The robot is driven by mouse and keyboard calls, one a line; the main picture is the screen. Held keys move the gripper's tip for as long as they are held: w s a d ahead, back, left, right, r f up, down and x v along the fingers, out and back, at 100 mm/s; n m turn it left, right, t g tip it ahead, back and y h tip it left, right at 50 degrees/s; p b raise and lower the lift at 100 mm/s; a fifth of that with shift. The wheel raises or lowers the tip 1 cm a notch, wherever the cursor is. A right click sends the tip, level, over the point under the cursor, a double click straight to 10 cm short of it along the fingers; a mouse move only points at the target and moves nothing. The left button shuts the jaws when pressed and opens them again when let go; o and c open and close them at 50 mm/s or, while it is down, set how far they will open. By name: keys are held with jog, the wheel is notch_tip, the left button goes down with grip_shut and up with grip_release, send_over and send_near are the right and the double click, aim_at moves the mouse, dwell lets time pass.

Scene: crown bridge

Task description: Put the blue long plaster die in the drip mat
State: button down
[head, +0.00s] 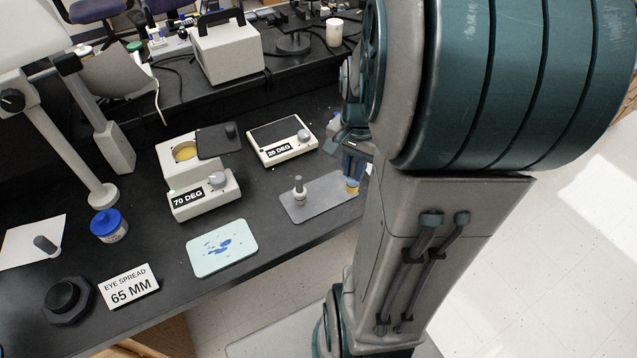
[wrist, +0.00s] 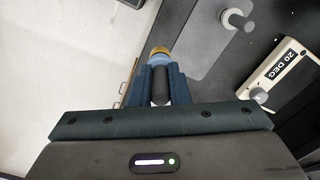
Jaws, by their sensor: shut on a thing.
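My gripper (wrist: 160,76) is shut on a long die, its dark shaft (wrist: 159,90) between the two blue fingers and a gold-coloured end (wrist: 158,51) beyond the tips. In the head view my gripper (head: 353,172) is at the right end of the grey mat, partly hidden by my arm, with the gold end (head: 352,188) below the fingers. I cannot tell whether it touches the mat. The drip mat (head: 205,263) is a pale teal pad with blue drips at the table's front edge, left of my gripper.
A grey mat (head: 318,198) bears a grey upright die (head: 299,188). A blue-lidded jar (head: 108,225) and an EYE SPREAD sign (head: 128,286) stand left of the drip mat.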

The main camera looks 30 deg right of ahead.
jog(key=shift+w+a+f, duration=0.6)
jog(key=shift+w+f, duration=0.8)
jog(key=shift+f, duration=0.15)
jog(key=shift+w+a+f, duration=0.65)
jog(key=shift+w+f, duration=0.75)
jog(key=shift+f, duration=0.2)
jog(key=shift+w+a+f, duration=0.6)
jog(key=shift+w+f, duration=0.8)
jog(key=shift+f, duration=0.15)
jog(key=shift+f, duration=0.15)
jog(key=shift+f, duration=0.15)
jog(key=c, duration=1.4)
grip_release()
notch_tip(320, 180, up, 12)
jog(key=s+a+r+n+t, duration=0.1)
jog(key=s+a+n, duration=0.2)
jog(key=s, duration=0.1)
jog(key=s+a+r+n+t, duration=0.1)
jog(key=s+a+r+n, duration=0.1)
jog(key=s+a+n, duration=0.2)
jog(key=s+a+r+n+p, duration=0.1)
jog(key=s+a+r+n, duration=0.1)
jog(key=s+a+n, duration=0.1)
jog(key=shift+s+a+r+n+t, duration=0.1)
jog(key=shift+s+a+n+t, duration=0.3)
jog(key=shift+n, duration=0.3)
